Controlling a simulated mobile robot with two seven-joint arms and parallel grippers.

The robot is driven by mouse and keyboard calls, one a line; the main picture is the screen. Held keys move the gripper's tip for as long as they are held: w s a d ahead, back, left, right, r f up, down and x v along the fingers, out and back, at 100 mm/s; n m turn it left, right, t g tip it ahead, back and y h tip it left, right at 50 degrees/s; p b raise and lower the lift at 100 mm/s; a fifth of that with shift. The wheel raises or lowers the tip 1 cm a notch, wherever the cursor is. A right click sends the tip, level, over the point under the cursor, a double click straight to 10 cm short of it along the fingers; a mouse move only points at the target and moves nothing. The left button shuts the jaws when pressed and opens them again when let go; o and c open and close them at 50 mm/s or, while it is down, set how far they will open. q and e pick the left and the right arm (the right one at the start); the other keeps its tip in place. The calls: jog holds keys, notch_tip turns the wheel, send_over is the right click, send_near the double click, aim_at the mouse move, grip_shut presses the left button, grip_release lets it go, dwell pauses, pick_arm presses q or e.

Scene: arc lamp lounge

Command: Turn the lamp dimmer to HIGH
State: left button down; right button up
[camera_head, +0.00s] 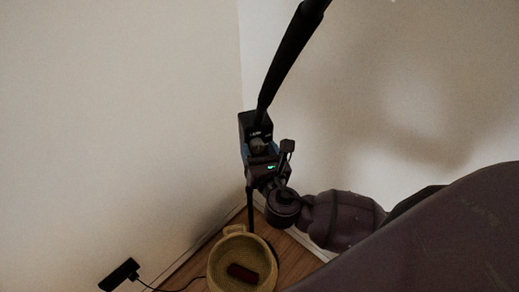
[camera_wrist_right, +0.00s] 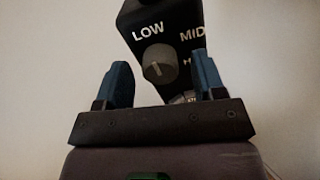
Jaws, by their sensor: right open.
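The lamp dimmer is a black box (camera_head: 247,123) (camera_wrist_right: 184,22) on the dark lamp pole. It bears a round grey knob (camera_wrist_right: 159,63) with a short pale mark. In the right wrist view, LOW is printed at the knob's upper left and MID at its upper right. A third label at the right is mostly hidden by a finger. The mark points at none of the readable labels that I can tell. My right gripper (camera_head: 261,153) (camera_wrist_right: 162,72) is open, its blue fingers either side of the knob in the picture, with visible gaps. Their depth relative to the knob is unclear.
The lamp pole (camera_head: 287,55) rises from the box up to the right. A yellow basket (camera_head: 215,267) holding a dark red item stands on the wooden floor below. A black plug block (camera_head: 119,274) with a cable is at lower left. Pale walls meet behind the lamp.

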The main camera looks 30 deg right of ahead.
jog(key=c, duration=0.9)
